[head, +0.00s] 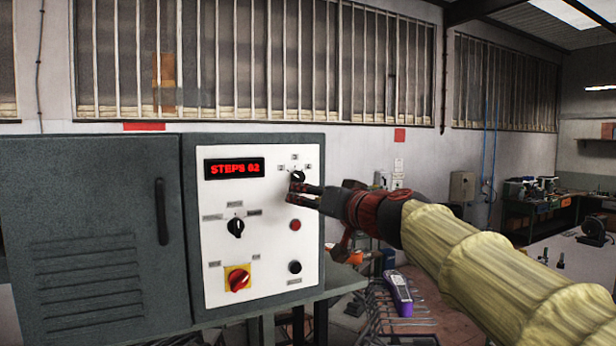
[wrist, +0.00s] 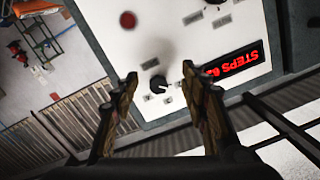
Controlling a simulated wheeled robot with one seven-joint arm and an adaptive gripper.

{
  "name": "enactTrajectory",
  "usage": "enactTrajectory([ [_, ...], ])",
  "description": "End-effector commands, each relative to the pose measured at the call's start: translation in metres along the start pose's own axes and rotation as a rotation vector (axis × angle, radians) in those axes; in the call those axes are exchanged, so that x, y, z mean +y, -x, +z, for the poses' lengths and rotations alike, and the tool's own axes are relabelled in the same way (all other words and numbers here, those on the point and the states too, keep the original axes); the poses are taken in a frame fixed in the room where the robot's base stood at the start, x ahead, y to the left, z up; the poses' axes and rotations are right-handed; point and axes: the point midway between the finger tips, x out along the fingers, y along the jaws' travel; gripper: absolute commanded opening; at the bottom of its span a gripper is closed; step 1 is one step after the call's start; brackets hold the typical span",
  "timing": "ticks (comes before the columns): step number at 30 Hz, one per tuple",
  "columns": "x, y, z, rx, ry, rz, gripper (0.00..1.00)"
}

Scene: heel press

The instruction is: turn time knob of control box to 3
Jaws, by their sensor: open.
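The control box (head: 315,265) has a white panel (head: 262,205) with a red display (head: 234,168) reading "STEPS 02". The time knob (head: 297,176) is the small black knob at the panel's upper right, with small labels around it; the marks look like 2, 3 and 4. Its exact pointing is hard to tell. My gripper (head: 296,196) is in front of the panel, just below the knob in the head view. In the wrist view the knob (wrist: 158,83) lies ahead, between the open fingers (wrist: 162,90) and apart from them. The display (wrist: 232,65) appears upside down there.
The panel also holds a black selector knob (head: 236,227), a red button (head: 295,225), a black button (head: 295,267) and a red rotary switch on yellow (head: 238,279). A grey cabinet door (head: 90,240) is at left. A workbench (head: 540,205) stands far right.

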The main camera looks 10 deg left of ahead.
Motion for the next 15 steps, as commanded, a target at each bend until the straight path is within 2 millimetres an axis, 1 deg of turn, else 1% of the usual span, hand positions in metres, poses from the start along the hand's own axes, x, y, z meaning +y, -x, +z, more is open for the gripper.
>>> enactTrajectory([
  [1,-0.003,0.003,-0.019,0.047,0.024,0.003,0.45],
  [3,0.001,0.004,-0.026,0.073,0.059,0.017,0.45],
  [7,0.004,0.004,-0.029,0.083,0.124,0.033,0.45],
  [10,0.004,-0.002,-0.03,0.08,0.139,0.033,0.45],
  [15,0.004,-0.024,-0.032,0.078,0.138,0.033,0.45],
])
